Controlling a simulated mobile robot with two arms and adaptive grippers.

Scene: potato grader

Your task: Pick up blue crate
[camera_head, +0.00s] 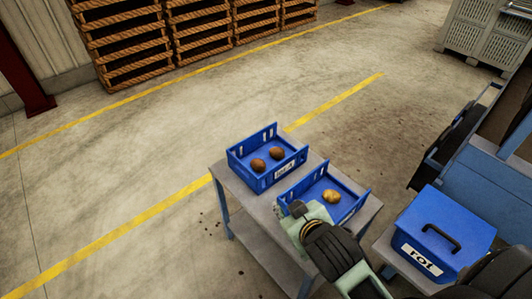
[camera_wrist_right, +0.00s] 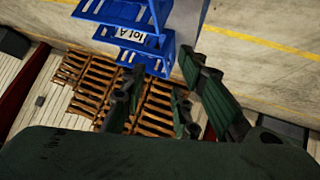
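Two blue crates stand side by side on a grey table in the head view. The left blue crate (camera_head: 240,157) has a white label and holds two brown potatoes (camera_head: 267,159). The right blue crate (camera_head: 349,206) holds one yellowish potato (camera_head: 331,196). My right gripper (camera_head: 292,210) is at the near left corner of the right crate and hides part of it; I cannot tell whether they touch. In the wrist view its fingers (camera_wrist_right: 163,85) are apart, with no object clearly held. Blue crate walls (camera_wrist_right: 112,12) with a "lot A" label show beyond them. My left gripper is not in view.
The grey table (camera_head: 236,187) has a lower shelf. A lidded blue box (camera_head: 430,222) marked "rot" stands right of it. A blue machine (camera_head: 480,180) is at the far right. Wooden pallets (camera_head: 125,45) are stacked at the back. Floor left of the table is clear.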

